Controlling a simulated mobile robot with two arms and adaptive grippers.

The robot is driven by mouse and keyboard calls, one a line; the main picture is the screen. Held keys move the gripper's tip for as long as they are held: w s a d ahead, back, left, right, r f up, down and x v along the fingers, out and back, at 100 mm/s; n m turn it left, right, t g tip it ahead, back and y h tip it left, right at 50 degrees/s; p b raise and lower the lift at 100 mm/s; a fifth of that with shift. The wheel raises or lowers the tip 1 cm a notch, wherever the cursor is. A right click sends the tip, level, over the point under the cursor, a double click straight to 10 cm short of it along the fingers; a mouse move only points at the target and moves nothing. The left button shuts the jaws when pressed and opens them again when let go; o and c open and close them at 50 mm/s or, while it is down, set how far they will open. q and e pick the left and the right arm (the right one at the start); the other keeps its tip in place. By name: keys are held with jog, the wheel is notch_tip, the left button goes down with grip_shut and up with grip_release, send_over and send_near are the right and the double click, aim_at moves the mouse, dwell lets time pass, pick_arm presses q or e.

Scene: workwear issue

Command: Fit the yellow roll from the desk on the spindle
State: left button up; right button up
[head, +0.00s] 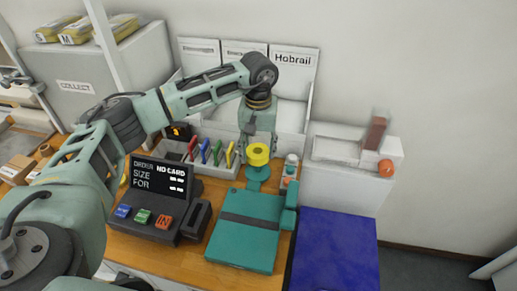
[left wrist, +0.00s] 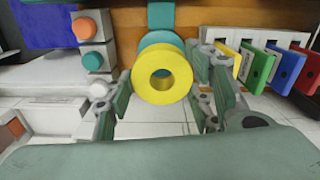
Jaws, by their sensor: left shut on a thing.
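The yellow roll (head: 258,156) is held upright, hole facing up, by my left gripper (head: 257,146) over the back end of the teal machine (head: 243,238). In the left wrist view the roll (left wrist: 164,76) sits between the two fingers of the gripper (left wrist: 166,92), and its centre hole shows. A round teal part (head: 257,174) of the machine is just below the roll. It also shows behind the roll in the left wrist view (left wrist: 155,39). I see no spindle tip in the roll's hole, and I cannot tell whether roll and teal part touch. My right gripper is not in view.
Coloured tags (head: 207,150) stand in a grey rack left of the roll. A small post with round buttons (head: 291,168) is close on its right. A black order terminal (head: 159,197) stands left of the machine, and a blue surface (head: 335,250) lies to its right.

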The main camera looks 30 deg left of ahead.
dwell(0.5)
pick_arm(q)
jog(key=shift+f+b, duration=1)
jog(key=shift+f, duration=0.2)
jog(key=shift+f+b, duration=1.25)
jog(key=shift+f, duration=0.3)
dwell(0.5)
jog(key=o, duration=1.3)
jog(key=shift+c, duration=0.2)
jog(key=shift+r+p, duration=2.25)
jog(key=shift+r, duration=2.3)
